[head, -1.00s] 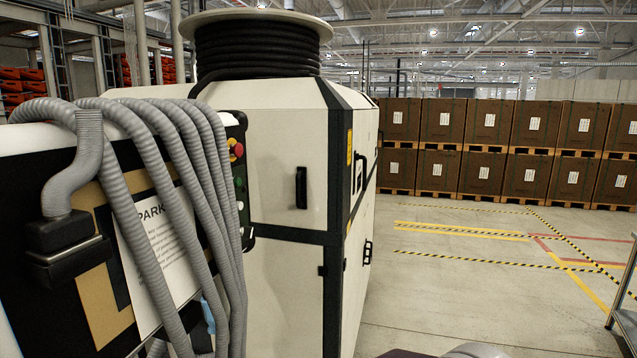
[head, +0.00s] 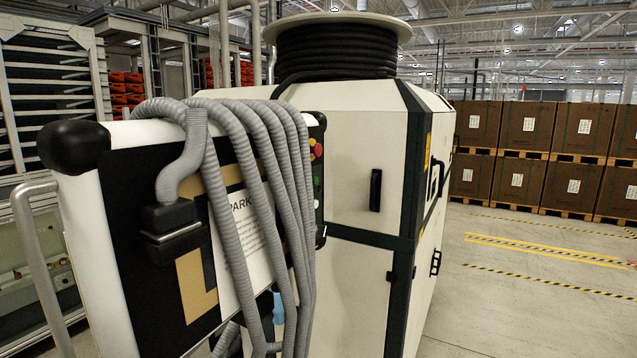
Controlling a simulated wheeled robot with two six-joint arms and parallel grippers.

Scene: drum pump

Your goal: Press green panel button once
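A dark control panel (head: 320,180) is on the side of the white machine (head: 345,150), seen at a steep angle just right of the hoses. A red button (head: 318,150) on a yellow base shows near its top. A small green button (head: 317,185) shows below it, partly in shadow and very small. Grey hoses stand close to the panel's left edge and hide part of it. Neither of my grippers is in view.
Grey corrugated hoses (head: 262,165) hang over a white-framed board (head: 110,200) in the left foreground, with a metal handle (head: 38,270). A black hose reel (head: 336,52) tops the machine. Stacked brown boxes (head: 520,180) stand far right. Open floor (head: 510,310) lies right of the machine.

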